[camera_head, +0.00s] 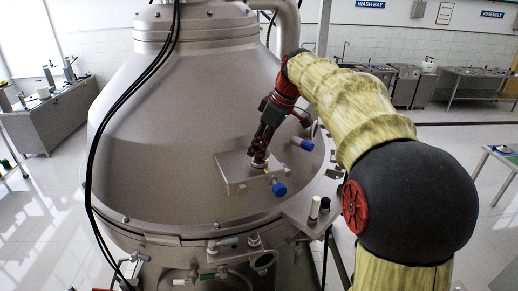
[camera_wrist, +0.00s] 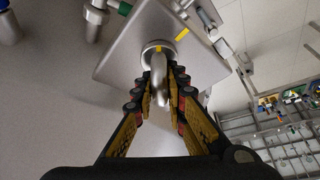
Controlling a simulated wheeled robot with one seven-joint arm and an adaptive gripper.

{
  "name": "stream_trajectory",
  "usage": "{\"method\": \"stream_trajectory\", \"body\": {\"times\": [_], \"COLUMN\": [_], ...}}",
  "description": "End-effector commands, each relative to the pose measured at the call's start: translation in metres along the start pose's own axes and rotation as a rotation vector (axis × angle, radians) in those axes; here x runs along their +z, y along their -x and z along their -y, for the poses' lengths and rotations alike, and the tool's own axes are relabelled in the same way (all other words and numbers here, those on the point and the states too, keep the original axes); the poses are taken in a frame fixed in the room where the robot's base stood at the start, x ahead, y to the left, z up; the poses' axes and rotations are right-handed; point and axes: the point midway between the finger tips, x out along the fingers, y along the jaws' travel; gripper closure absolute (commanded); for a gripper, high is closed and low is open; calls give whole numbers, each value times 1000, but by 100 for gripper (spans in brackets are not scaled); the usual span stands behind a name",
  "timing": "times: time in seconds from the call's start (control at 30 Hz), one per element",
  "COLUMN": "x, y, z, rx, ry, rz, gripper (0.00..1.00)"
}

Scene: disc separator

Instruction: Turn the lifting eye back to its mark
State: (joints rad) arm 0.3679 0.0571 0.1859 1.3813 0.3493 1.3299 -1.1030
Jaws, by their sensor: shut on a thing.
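The lifting eye (camera_wrist: 159,72) is a grey metal ring on a round collar, seen nearly edge-on in the wrist view. It stands on a flat square metal plate (camera_wrist: 125,62) on the separator's hood. A yellow stripe (camera_wrist: 182,35) lies on the plate, up and right of the eye. A small yellow mark (camera_wrist: 158,48) shows on the collar; the two do not look lined up. My gripper (camera_wrist: 161,82) is shut on the eye, with a ridged finger on each side of it. In the head view my gripper (camera_head: 262,147) reaches down to the plate, mostly hiding the eye.
The big domed separator hood (camera_head: 190,95) fills the left and centre. Blue-capped fittings (camera_head: 279,189) stand close beside the plate, another (camera_head: 304,144) behind it. Black cables (camera_head: 122,105) hang down the hood's left side. Benches (camera_head: 475,78) stand well away at the back right.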

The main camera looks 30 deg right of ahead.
Motion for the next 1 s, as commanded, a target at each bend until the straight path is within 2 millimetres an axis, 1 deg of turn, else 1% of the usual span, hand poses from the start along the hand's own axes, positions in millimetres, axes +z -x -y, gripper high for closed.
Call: {"method": "stream_trajectory", "body": {"times": [0.17, 0.37, 1.0], "x": [0, 0, 0], "y": [1, 0, 1], "z": [0, 0, -1], "rx": [7, 36, 221], "ry": [-11, -76, -526], "rz": [0, -2, -2], "gripper": [100, 100, 100]}}
